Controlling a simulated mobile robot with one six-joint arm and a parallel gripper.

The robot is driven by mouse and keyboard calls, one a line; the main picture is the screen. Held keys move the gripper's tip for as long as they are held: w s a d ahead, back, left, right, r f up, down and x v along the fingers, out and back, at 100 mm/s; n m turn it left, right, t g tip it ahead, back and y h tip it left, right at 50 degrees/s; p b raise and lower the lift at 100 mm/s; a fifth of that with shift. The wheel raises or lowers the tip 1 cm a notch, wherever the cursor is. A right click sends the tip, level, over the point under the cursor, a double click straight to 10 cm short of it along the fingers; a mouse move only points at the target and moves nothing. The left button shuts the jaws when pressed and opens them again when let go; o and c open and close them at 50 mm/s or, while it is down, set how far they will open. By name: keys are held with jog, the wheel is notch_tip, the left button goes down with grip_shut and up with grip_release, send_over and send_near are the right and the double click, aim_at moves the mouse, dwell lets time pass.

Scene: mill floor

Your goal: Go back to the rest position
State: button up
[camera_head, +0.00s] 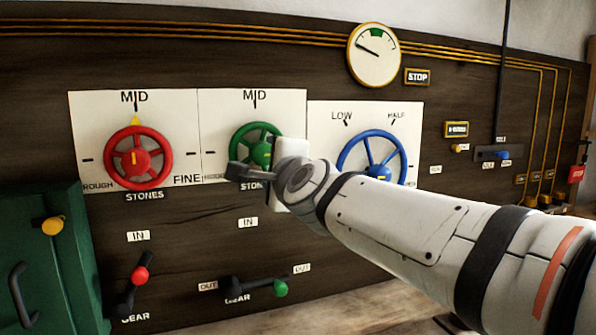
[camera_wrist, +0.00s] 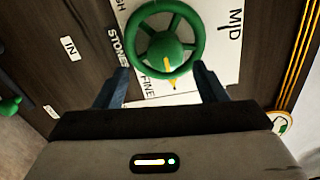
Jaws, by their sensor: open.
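My gripper (camera_head: 238,174) is in front of the dark control panel, just below and left of the green handwheel (camera_head: 262,143). In the wrist view the two fingers of my gripper (camera_wrist: 160,84) stand apart with nothing between them. The green handwheel (camera_wrist: 165,45) shows beyond the fingertips, its hub marked with a yellow line. In the head view my wrist hides the lower right of that wheel and part of its scale. My arm reaches in from the lower right.
A red handwheel (camera_head: 138,158) is on the left and a blue handwheel (camera_head: 357,158) lies behind my forearm. Below are a red-knobbed lever (camera_head: 140,275) and a green-knobbed lever (camera_head: 280,288). A green cabinet (camera_head: 50,265) stands at the left. A round gauge (camera_head: 374,56) hangs above.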

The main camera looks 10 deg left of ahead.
jog(key=s+d+f+n+g+h+p, duration=0.2)
jog(key=d+f+n+g+p, duration=0.15)
jog(key=d+f, duration=0.35)
jog(key=s+d+f+n+g+h+p, duration=0.25)
jog(key=d+f+n, duration=0.2)
jog(key=d, duration=0.35)
jog(key=s+d+f+n+g+h+p, duration=0.5)
jog(key=s+d+f, duration=0.7)
jog(key=s+d, duration=0.4)
jog(key=shift+s+d+f+g+p, duration=0.2)
jog(key=shift+s+g+p, duration=0.2)
jog(key=shift+g, duration=0.4)
jog(key=shift+w, duration=0.1)
jog(key=shift+c, duration=0.4)
